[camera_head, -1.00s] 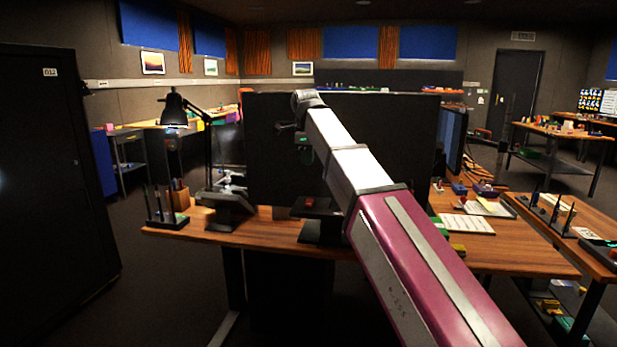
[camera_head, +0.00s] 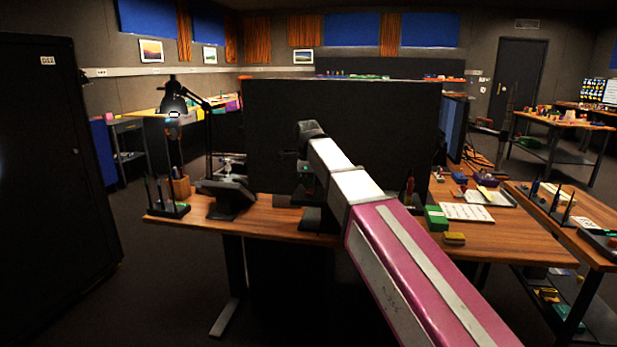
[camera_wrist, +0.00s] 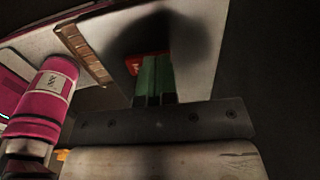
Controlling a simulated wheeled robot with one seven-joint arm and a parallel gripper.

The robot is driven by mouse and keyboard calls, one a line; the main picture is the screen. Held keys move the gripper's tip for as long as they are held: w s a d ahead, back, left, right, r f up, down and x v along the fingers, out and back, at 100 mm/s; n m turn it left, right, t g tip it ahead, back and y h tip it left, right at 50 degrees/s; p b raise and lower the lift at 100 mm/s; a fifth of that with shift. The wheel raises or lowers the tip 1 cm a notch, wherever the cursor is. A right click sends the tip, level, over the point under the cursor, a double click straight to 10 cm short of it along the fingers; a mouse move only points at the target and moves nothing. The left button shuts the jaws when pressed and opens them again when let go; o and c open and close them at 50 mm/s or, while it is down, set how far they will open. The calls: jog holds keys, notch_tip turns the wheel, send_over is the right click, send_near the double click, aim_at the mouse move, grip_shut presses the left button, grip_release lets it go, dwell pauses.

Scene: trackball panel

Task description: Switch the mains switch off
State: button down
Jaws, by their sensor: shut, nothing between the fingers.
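In the wrist view, a red piece with a white mark (camera_wrist: 132,65), which looks like the mains switch, sits on a pale panel (camera_wrist: 200,50). My gripper (camera_wrist: 154,62) is shut and empty. Its green fingertips lie over the red piece and hide most of it; I cannot tell if they touch it. A dark shadow falls on the panel around them. In the head view my gripper (camera_head: 306,172) points down over the desk. The arm and gripper hide most of the device beneath.
The wooden desk (camera_head: 270,228) carries a desk lamp (camera_head: 173,103), a pen stand (camera_head: 168,209) and a tilted dark device (camera_head: 230,192) left of my gripper. A black screen (camera_head: 270,120) stands behind. A green box (camera_head: 436,217) and a yellow block (camera_head: 453,238) lie to the right.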

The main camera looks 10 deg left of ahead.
dwell(0.3)
jog(key=shift+f, duration=0.25)
jog(key=shift+s, duration=0.15)
jog(key=shift+s+r, duration=0.15)
jog(key=shift+s, duration=0.45)
